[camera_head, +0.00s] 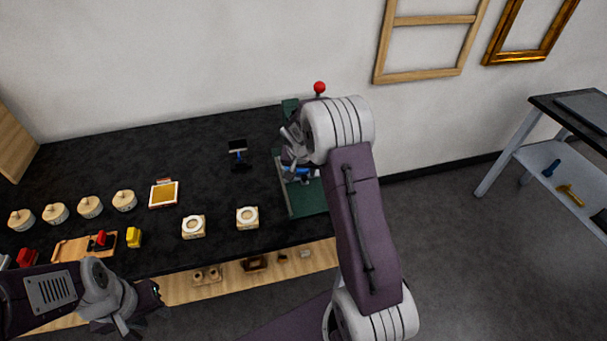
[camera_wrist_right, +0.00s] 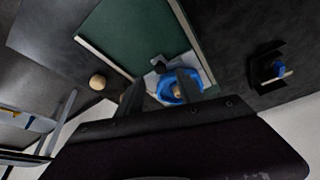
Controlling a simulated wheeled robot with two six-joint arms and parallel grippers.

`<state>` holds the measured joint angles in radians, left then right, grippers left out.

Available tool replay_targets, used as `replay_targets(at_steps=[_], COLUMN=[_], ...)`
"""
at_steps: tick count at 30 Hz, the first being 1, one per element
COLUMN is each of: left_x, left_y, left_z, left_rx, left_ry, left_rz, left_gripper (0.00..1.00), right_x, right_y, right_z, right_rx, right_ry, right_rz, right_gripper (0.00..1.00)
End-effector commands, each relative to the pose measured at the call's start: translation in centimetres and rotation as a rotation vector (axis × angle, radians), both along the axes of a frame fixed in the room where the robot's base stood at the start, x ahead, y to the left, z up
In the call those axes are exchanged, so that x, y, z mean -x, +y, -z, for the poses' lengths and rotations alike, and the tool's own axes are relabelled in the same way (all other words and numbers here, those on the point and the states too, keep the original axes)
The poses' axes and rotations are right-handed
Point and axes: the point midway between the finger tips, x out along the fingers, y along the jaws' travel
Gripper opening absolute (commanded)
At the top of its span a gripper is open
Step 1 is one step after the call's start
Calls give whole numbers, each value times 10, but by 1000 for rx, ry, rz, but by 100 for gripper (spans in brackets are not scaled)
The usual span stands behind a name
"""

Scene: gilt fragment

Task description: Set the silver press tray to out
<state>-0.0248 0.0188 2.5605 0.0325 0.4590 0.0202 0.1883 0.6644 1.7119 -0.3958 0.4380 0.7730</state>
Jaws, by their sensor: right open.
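The press is a green stand (camera_head: 305,200) at the right end of the black table, with a red ball knob (camera_head: 319,88) at its top. Its green plate with a pale edge also shows in the wrist view (camera_wrist_right: 140,32). A silver plate, which looks like the press tray (camera_wrist_right: 206,72), lies on it under a blue ring-shaped part (camera_wrist_right: 165,91). My right gripper (camera_head: 291,150) is open above the press; its dark fingers (camera_wrist_right: 160,95) show in front of the blue part. My arm hides much of the press. My left gripper (camera_head: 140,318) is at the table's front left, its jaw opening unclear.
Several round wooden-topped pots (camera_head: 90,207), a gold-filled frame (camera_head: 163,194), a yellow block (camera_head: 134,237) and two white-ringed blocks (camera_head: 247,217) stand on the black table. A small dark stand (camera_head: 238,150) is left of the press. A shelf unit (camera_head: 560,160) stands at right, beyond clear floor.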

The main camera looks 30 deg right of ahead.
Motion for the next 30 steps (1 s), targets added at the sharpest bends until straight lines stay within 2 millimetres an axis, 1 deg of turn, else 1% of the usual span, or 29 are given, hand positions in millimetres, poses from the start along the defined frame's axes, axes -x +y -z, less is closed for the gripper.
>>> replay_targets(at_steps=[1, 3, 6, 11, 17, 18, 20, 21, 22, 23, 30], left_x=[0, 0, 0, 0, 0, 0, 0, 0, 0, 0, 0], left_y=[0, 0, 0, 0, 0, 0, 0, 0, 0, 0, 0], left_z=[-2, -4, -6, -6, -6, -6, -6, -6, -6, -6, -6], left_rx=[0, 0, 0, 0, 0, 0, 0, 0, 0, 0, 0], left_ry=[0, 0, -1, -1, -1, -1, -1, -1, -1, -1, -1], left_rz=[0, 0, 0, 0, 0, 0, 0, 0, 0, 0, 0], left_gripper=[36, 36, 36, 36, 36, 36, 36, 36, 36, 36, 36], right_x=[-2, -7, -12, -16, -17, -17, -17, -17, -17, -17, -17], right_y=[-3, -6, -9, -12, -12, -12, -12, -12, -12, -12, -12], right_z=[11, 23, 37, 48, 49, 49, 49, 49, 49, 49, 49], right_rx=[-1, -1, -1, 0, 0, 0, 0, 0, 0, 0, 0], right_ry=[5, 3, 2, 0, -1, -1, -1, -1, -1, -1, -1], right_rz=[0, 0, 0, -1, -1, -1, -1, -1, -1, -1, -1], right_gripper=[43, 43, 43, 43, 43, 40, 24, 13, 4, 0, 0])
